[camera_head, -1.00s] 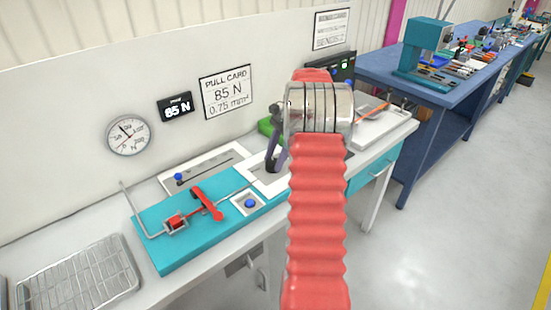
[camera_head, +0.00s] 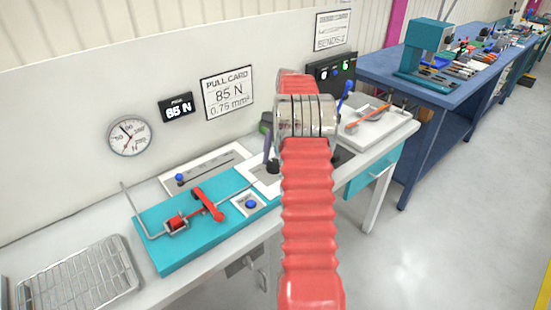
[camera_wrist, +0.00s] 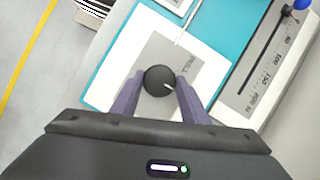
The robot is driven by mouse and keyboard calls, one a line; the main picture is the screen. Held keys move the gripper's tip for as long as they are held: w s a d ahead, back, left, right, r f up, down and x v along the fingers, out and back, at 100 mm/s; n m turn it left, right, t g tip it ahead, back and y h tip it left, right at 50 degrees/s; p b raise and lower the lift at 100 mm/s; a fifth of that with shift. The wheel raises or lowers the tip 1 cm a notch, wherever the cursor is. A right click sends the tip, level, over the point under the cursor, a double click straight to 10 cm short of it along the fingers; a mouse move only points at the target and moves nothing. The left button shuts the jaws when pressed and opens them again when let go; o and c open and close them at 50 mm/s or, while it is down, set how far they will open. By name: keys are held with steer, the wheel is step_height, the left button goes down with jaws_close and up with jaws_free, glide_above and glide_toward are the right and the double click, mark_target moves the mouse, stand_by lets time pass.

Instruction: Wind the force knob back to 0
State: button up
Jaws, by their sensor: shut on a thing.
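The black round force knob (camera_wrist: 159,80) sits on a grey plate on a white panel in the wrist view. Its white pointer line points to the right and down. My gripper (camera_wrist: 158,84) has one purple finger on each side of the knob and is shut on it. In the head view a purple finger (camera_head: 267,148) stands over the dark knob (camera_head: 273,166), and my arm hides part of the panel. The small display (camera_head: 176,108) shows a blurred N value, 85 or 65. The pull card (camera_head: 228,92) reads 85 N, 0.75 mm².
A teal fixture (camera_head: 165,245) with a red lever (camera_head: 208,204) and a blue button (camera_head: 251,204) lies left of the knob. A slider (camera_wrist: 285,40) with a blue end is at the wrist view's right. A wire rack (camera_head: 80,280) lies front left; a round gauge (camera_head: 130,137) hangs behind.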

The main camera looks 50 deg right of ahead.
steer(key=o, duration=1.1)
steer(key=shift+c, duration=0.2)
steer(key=v, duration=1.1)
steer(key=shift+r, duration=0.4)
steer(key=shift+d, duration=0.1)
steer(key=shift+w+d, duration=0.1)
